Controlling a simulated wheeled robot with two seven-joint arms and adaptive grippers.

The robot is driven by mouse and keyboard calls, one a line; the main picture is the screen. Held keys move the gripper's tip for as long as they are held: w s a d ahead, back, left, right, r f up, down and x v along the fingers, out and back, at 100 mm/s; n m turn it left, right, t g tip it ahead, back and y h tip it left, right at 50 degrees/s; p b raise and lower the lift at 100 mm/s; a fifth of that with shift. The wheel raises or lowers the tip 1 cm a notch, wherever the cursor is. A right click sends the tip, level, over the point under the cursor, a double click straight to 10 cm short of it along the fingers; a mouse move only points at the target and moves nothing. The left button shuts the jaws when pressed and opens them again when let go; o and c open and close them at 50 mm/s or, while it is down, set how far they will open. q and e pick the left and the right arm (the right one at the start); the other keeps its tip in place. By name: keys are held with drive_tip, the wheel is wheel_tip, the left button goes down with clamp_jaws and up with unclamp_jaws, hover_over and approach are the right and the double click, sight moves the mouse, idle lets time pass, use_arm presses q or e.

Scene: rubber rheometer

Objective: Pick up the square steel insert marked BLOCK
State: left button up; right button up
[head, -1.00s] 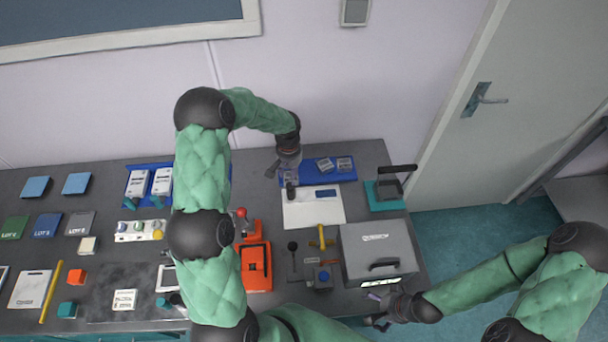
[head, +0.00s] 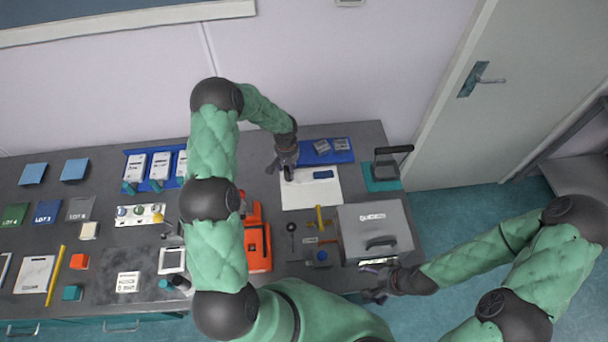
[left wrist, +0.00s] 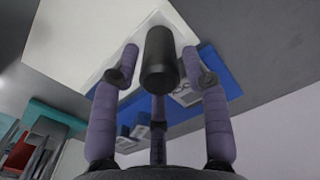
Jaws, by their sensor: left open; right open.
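Two square steel inserts (head: 321,147) (head: 340,144) lie on a blue tray (head: 352,156) at the back of the bench; their markings are too small to read. In the left wrist view, an insert (left wrist: 187,93) shows on the blue tray beside the right-hand finger, partly hidden. My right gripper (head: 372,284) is open at the bench's front edge.
A white sheet (head: 325,194) with a blue patch lies in front of the tray. A grey box (head: 376,220) with a handle stands front right, close to my right gripper. A black-handled teal stand (head: 383,184) is right of the tray. Orange equipment (head: 257,250) stands left.

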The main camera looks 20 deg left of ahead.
use_arm(q)
drive_tip(key=shift+f, duration=0.65)
clamp_jaws()
drive_tip(key=shift+r, duration=0.1)
